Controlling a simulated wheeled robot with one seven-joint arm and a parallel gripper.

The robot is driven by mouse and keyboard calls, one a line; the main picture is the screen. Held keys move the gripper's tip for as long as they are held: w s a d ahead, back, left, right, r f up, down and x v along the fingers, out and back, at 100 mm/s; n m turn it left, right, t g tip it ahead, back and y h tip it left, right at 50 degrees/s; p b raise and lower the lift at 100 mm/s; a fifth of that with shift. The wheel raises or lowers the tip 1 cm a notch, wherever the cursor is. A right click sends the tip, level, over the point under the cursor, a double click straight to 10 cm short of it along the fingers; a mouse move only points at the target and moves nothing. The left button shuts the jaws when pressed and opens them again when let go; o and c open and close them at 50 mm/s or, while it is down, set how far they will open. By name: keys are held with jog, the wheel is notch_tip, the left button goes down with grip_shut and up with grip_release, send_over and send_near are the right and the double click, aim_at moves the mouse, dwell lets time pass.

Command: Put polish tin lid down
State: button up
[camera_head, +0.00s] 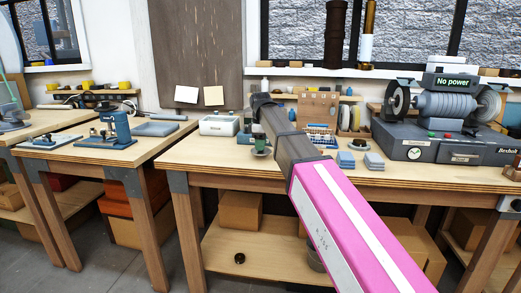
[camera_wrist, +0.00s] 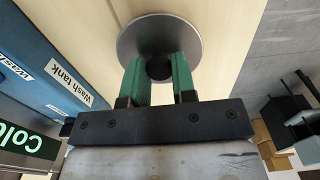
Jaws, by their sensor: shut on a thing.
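The polish tin lid (camera_wrist: 158,34) is a round grey disc with a dark knob at its middle, at the top of the wrist view. My gripper (camera_wrist: 158,68) has green fingers, one on each side of the knob, and is shut on it. Pale wood bench top lies beneath the lid. I cannot tell whether the lid touches the wood. In the head view, my gripper (camera_head: 260,142) is small, at the front of the middle bench, partly beside my arm. The tin itself I cannot make out.
A blue wash tank (camera_wrist: 50,62) stands close left of my gripper in the wrist view. The middle bench (camera_head: 210,152) has bare wood at its front left. Blue-grey blocks (camera_head: 345,160) and a grinder (camera_head: 445,105) stand to the right. The bench edge drops to the floor.

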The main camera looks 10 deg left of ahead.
jog(key=shift+f, duration=0.95)
jog(key=shift+f, duration=0.15)
jog(key=o, duration=0.9)
notch_tip(320, 180, up, 12)
